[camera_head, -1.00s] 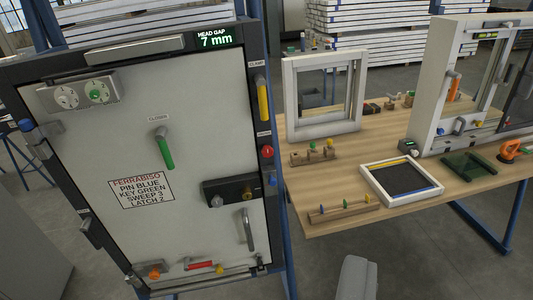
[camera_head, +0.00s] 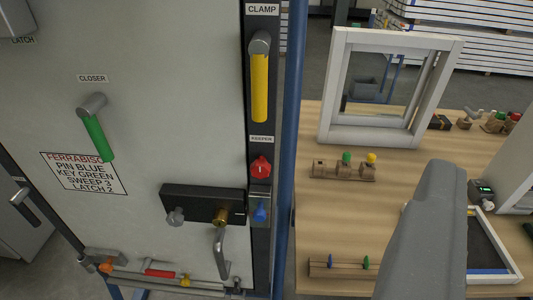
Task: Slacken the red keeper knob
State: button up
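The red keeper knob (camera_head: 260,167) is a small round lobed knob on the dark right-hand frame strip of the door, just below the KEEPER label (camera_head: 261,139). It sits above a blue knob (camera_head: 260,212) and below the yellow CLAMP lever (camera_head: 260,85). A plain grey rounded body, which looks like my gripper (camera_head: 434,180), rises from the bottom edge at the right. It is to the right of the knob, well apart from it in the picture. Its fingertips cannot be made out, and nothing is seen held.
The door carries a green CLOSER lever (camera_head: 97,130), a black lock plate (camera_head: 190,203) and a grey pull handle (camera_head: 220,254). A blue post (camera_head: 289,150) stands right of the strip. The wooden bench (camera_head: 340,220) holds a white frame (camera_head: 390,130) and pegged blocks (camera_head: 343,171).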

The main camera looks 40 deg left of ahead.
jog(key=w+a+f+n+y+p, duration=0.1)
jog(key=w+a+f+y+p, duration=0.1)
jog(key=w+a+f+p, duration=0.35)
jog(key=n+g+y+p, duration=0.2)
jog(key=y+p, duration=0.4)
jog(key=y, duration=0.1)
send_near(261, 173)
jog(key=shift+p+x, duration=1)
jog(key=shift+x, duration=2.5)
jog(key=shift+w+a+r, duration=0.1)
jog(key=shift+w+a, duration=0.1)
jog(key=shift+a, duration=0.1)
jog(key=shift+w+a, duration=0.4)
jog(key=shift+w, duration=0.15)
jog(key=shift+w+a, duration=0.15)
jog(key=shift+w, duration=0.3)
